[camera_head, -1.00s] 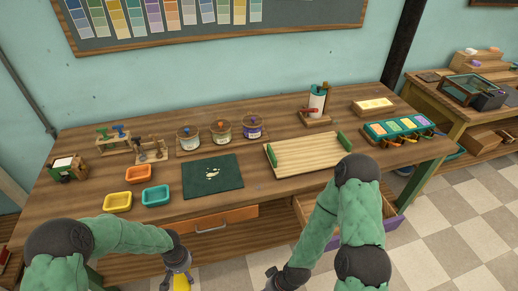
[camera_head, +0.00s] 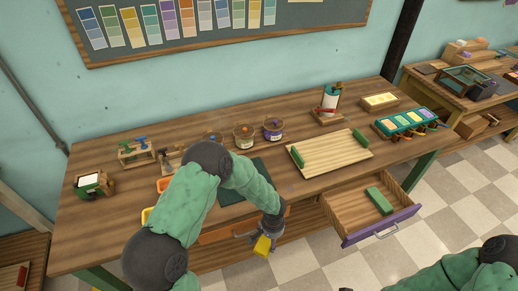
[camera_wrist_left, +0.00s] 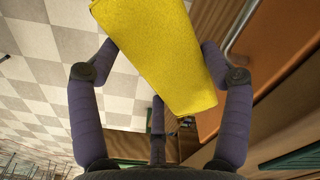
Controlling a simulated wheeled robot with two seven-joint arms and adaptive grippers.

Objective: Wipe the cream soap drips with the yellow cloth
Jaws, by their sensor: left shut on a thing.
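My left gripper (camera_head: 265,240) is shut on the yellow cloth (camera_head: 262,246) in front of the bench, near the drawer front. A dark green mat (camera_head: 262,170) lies on the bench, partly covered by my left arm. The cream drips are hidden behind that arm. My right arm comes in at the lower right, and only a sliver of its dark gripper (camera_head: 345,289) shows at the bottom edge.
A wooden tray with green handles (camera_head: 330,158) stands right of the mat. An open drawer with a purple front (camera_head: 381,227) juts out on the right, holding a green block (camera_head: 380,201).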

